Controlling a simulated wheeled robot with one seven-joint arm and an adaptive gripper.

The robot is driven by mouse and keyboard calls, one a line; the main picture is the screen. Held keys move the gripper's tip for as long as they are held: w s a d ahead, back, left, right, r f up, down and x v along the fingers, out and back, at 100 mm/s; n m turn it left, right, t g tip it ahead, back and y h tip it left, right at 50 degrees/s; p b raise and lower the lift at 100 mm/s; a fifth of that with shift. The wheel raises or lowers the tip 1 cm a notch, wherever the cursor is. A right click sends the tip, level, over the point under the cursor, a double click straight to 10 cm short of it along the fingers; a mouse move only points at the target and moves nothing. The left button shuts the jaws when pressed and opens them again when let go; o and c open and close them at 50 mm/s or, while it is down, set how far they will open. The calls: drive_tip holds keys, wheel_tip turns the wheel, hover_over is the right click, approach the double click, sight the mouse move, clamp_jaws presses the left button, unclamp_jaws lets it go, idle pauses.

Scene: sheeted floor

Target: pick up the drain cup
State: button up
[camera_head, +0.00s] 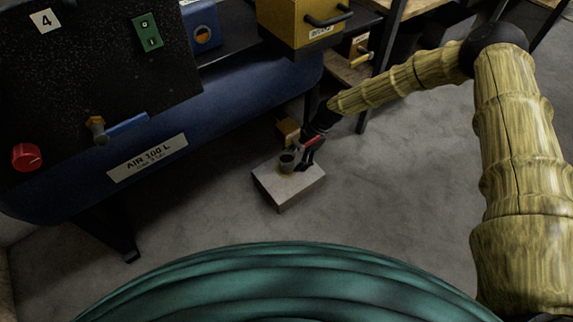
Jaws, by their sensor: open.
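The drain cup (286,162) is a small dark grey-green cup. It stands upright on top of a low pale block (285,191) on the floor. My gripper (300,160) is open at the cup, reaching in from the upper right. One finger, with a red part, shows just right of the cup. The other finger is hard to make out, and I cannot tell whether the gripper touches the cup.
A blue air tank (240,115) marked "AIR 100 L" stands just behind and left of the block, with a blue-handled valve (122,127). A yellow box (300,22) stands above. A small orange-brown box (287,130) is behind the cup. Grey floor is free at right.

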sight(281, 167)
drive_tip(key=a+b, duration=0.1)
drive_tip(key=s+a+b, duration=0.1)
drive_tip(key=a, duration=0.1)
drive_tip(key=s+a+b, duration=0.1)
drive_tip(key=shift+s+a+f, duration=0.1)
drive_tip(key=shift+a+f, duration=0.25)
drive_tip(key=shift+f, duration=0.05)
drive_tip(key=shift+a+f, duration=0.1)
drive_tip(key=shift+f, duration=0.05)
drive_tip(key=c, duration=1.2)
